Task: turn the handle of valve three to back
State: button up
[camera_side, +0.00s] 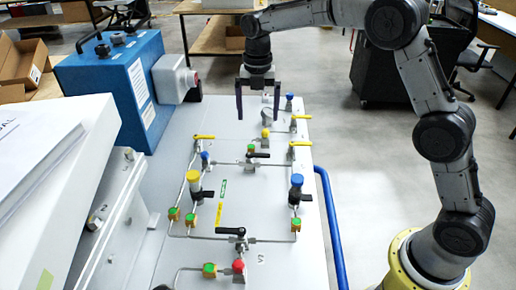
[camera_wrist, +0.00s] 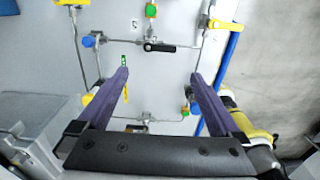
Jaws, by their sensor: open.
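The side view shows two black-handled valves on a pale panel (camera_side: 262,195). The upper black handle (camera_side: 258,155) points right; in the wrist view a black handle (camera_wrist: 160,47) also points right. The lower black handle (camera_side: 232,232) points left. I cannot tell from the labels which one is valve three. My gripper (camera_side: 258,118) points down over the far part of the panel, open and empty, apart from both black handles. In the wrist view its two purple fingers (camera_wrist: 160,76) are spread wide with bare panel between the tips.
Yellow handles (camera_side: 301,144), a blue knob (camera_side: 297,180), a yellow knob (camera_side: 193,177) and a red knob (camera_side: 239,266) stand up among thin pipes. A blue box (camera_side: 115,85) is at the left. A blue tube (camera_side: 331,225) runs along the right edge.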

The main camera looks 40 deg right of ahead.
aim_at(258, 155)
notch_tip(258, 155, down, 13)
jog(key=shift+f, duration=0.1)
dwell(0.3)
jog(key=c, duration=1)
jog(key=shift+c, duration=0.2)
